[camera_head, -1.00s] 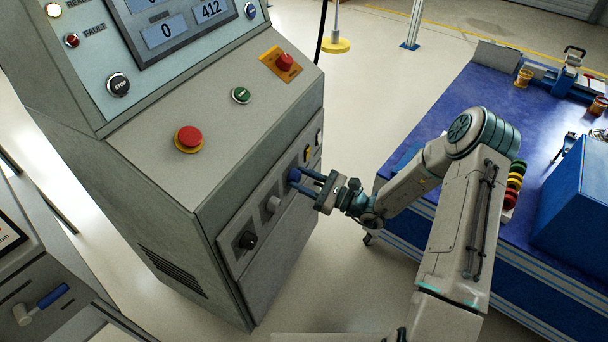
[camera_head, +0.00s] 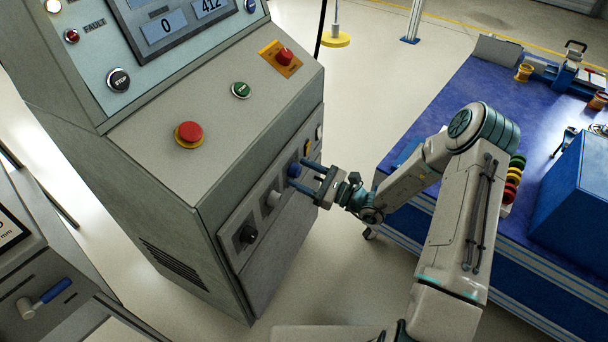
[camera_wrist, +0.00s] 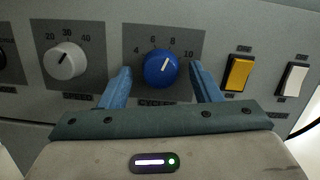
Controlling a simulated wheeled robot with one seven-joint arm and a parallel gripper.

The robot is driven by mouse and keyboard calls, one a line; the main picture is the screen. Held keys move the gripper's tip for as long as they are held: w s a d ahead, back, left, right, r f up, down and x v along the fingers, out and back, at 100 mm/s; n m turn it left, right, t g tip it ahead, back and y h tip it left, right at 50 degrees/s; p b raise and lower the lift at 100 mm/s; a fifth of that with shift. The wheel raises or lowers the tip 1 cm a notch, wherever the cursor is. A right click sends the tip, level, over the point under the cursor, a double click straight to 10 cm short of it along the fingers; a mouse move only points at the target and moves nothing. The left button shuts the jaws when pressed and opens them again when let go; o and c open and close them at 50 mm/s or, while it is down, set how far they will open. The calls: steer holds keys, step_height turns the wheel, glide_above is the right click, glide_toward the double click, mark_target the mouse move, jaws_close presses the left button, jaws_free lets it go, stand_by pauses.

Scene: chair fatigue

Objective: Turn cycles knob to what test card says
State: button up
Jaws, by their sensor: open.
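The blue cycles knob (camera_wrist: 160,70) sits on the panel in the wrist view, with 4, 6, 8 and 10 around it. Its white pointer leans up and right, roughly toward 8. The label below it is partly hidden by my gripper. My gripper (camera_head: 297,173) is open, with one blue finger on each side of the knob and visible gaps between. The blue knob also shows in the head view (camera_head: 293,169). I cannot make out a test card in either view.
A grey-white knob (camera_wrist: 65,61) marked 20, 30, 40 is left of the blue one. A yellow switch (camera_wrist: 239,73) and a white switch (camera_wrist: 292,79) are to the right. A red emergency button (camera_head: 190,133) tops the console. A blue-topped bench (camera_head: 450,100) stands right.

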steer(key=p+v, duration=0.1)
steer(key=v, duration=1.3)
steer(key=shift+w+a, duration=0.1)
steer(key=s+a+r+n+g+h+p, duration=0.2)
steer(key=s+r+n+g+h+p, duration=0.3)
steer(key=r, duration=0.5)
steer(key=s+a+r+n+g+h+p, duration=0.2)
steer(key=s+r+n+g+p, duration=0.4)
steer(key=r, duration=0.3)
steer(key=s+d+r+n+t+h+p, duration=0.2)
steer(key=s+r+n+h+p, duration=0.1)
steer(key=r, duration=0.4)
steer(key=s+d+r+n+t+h+p, duration=0.1)
steer(key=s+d+r+n+h+p, duration=0.1)
steer(key=r, duration=0.6)
steer(key=s+d+r+n+t+h+p, duration=0.2)
steer(key=s+d+r+n+h+p, duration=0.1)
steer(key=r+h, duration=0.3)
step_height(320, 180, up, 2)
steer(key=shift+s+r+n+t+p, duration=0.15)
steer(key=shift+s+n+t+p, duration=0.2)
steer(key=shift+n+p, duration=0.45)
steer(key=c, duration=0.5)
steer(key=shift+o, duration=0.2)
steer(key=shift+a, duration=0.1)
